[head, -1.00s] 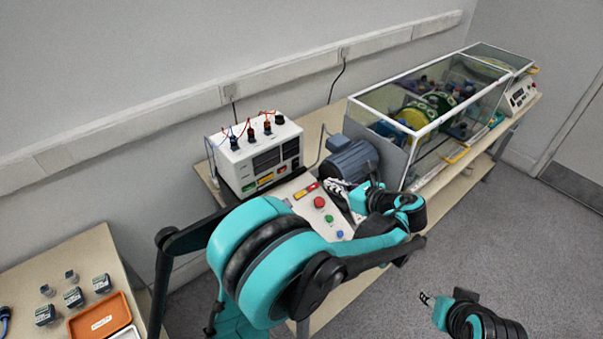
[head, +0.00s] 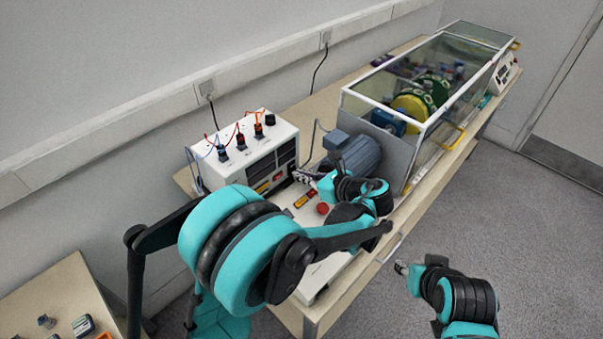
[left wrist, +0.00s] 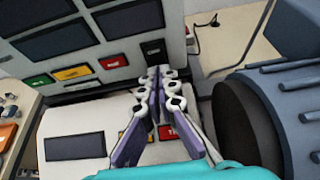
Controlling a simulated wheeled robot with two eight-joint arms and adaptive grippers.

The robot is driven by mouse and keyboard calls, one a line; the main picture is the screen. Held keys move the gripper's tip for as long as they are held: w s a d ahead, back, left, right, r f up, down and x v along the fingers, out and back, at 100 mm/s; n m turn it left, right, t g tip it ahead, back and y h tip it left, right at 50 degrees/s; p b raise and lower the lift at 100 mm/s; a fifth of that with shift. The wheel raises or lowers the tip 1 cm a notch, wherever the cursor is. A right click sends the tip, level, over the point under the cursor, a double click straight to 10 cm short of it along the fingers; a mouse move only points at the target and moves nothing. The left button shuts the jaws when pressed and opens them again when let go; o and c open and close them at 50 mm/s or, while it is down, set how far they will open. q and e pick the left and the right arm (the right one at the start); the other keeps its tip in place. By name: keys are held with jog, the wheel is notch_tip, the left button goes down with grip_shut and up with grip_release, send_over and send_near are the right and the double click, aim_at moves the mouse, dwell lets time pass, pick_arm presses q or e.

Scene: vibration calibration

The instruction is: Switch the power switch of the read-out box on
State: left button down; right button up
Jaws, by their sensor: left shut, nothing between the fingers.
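The white read-out box (head: 212,171) stands at the back of the bench against the wall, with dark displays on its front. In the left wrist view its front face (left wrist: 118,46) fills the upper left, with green, yellow and red labelled patches. A black switch (left wrist: 153,48) sits low at the right of that face. My left gripper (head: 303,176) is shut and empty. In the left wrist view its fingertips (left wrist: 158,72) are just below the switch; whether they touch the box I cannot tell. My right gripper (head: 401,268) is over the floor, its jaws too small to judge.
A sloping control panel (head: 323,275) with a red button lies in front of the box, under my left arm. A blue-grey motor (head: 352,154) stands close right of my left gripper. A glass-walled enclosure (head: 430,90) extends further right. A side table (head: 50,295) stands at lower left.

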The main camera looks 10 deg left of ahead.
pick_arm(q)
jog(key=shift+a, duration=0.1)
jog(key=shift+r, duration=0.1)
jog(key=shift+w+a+f, duration=0.15)
jog(key=shift+a+f, duration=0.05)
dwell(0.4)
jog(key=shift+r+p, duration=0.5)
jog(key=shift+r, duration=0.4)
jog(key=shift+d+f, duration=0.1)
